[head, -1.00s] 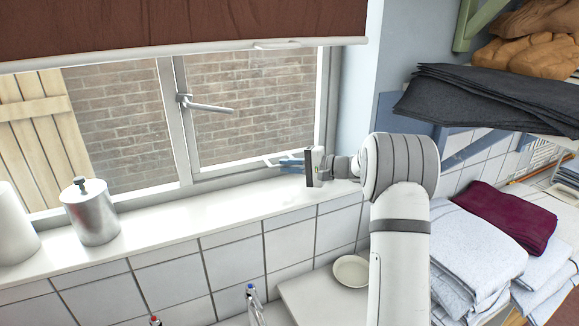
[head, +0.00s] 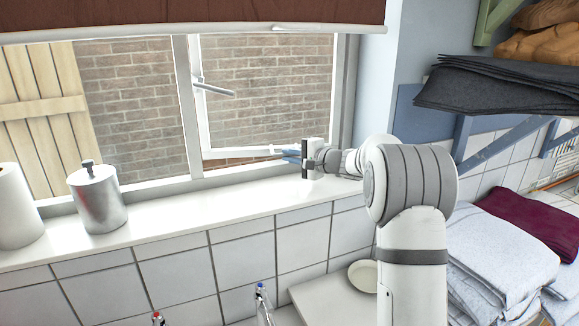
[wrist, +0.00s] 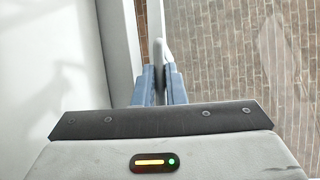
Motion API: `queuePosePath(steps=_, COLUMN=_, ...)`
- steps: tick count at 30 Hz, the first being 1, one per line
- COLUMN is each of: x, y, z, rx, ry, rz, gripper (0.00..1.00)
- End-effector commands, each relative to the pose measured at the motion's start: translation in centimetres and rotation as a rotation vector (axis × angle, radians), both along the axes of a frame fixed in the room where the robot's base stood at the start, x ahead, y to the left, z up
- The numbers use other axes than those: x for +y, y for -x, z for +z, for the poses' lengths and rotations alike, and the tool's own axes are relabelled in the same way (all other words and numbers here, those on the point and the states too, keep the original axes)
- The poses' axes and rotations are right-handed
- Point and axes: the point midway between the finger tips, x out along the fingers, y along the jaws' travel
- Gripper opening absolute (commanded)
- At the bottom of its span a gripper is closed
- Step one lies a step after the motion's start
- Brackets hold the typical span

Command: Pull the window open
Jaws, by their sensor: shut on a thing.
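The window (head: 203,125) is a light-framed sash at the right of the opening in the head view. It stands ajar, its left and bottom edges apart from the fixed frame (head: 186,100), with brick showing through the gap below. A grey lever handle (head: 214,89) projects from its left side. My gripper (head: 290,155) is low at the right part of the sash, just above the sill. In the wrist view my gripper (wrist: 160,84) has its blue fingers shut on a thin pale bar (wrist: 158,52) with a rounded end. Whether this is a stay or the sash edge is unclear.
The white sill (head: 170,218) holds a metal canister (head: 97,198) and a white roll (head: 17,207) at left. A brown blind (head: 180,12) hangs above. Shelf cloths (head: 490,88) and folded towels (head: 500,255) are at right.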

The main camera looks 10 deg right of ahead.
Motion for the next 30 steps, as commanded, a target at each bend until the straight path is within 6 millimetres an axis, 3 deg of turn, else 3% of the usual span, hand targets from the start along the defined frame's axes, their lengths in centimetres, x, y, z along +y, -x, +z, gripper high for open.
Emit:
queuePosePath(steps=10, x=-0.4, y=-0.2, z=0.3, rx=-0.002, ry=-0.005, rz=-0.013, gripper=0.0)
queuePosePath(steps=11, x=-0.4, y=-0.2, z=0.3, rx=-0.002, ry=-0.005, rz=-0.013, gripper=0.12)
queuePosePath(steps=18, x=-0.8, y=-0.1, z=0.2, rx=-0.002, ry=-0.004, rz=-0.018, gripper=0.32)
queuePosePath(steps=26, x=-1.0, y=-0.1, z=0.2, rx=-0.002, ry=-0.003, rz=-0.02, gripper=0.32)
queuePosePath(steps=30, x=-2.0, y=0.9, z=0.2, rx=-0.002, ry=-0.002, rz=-0.023, gripper=0.32)
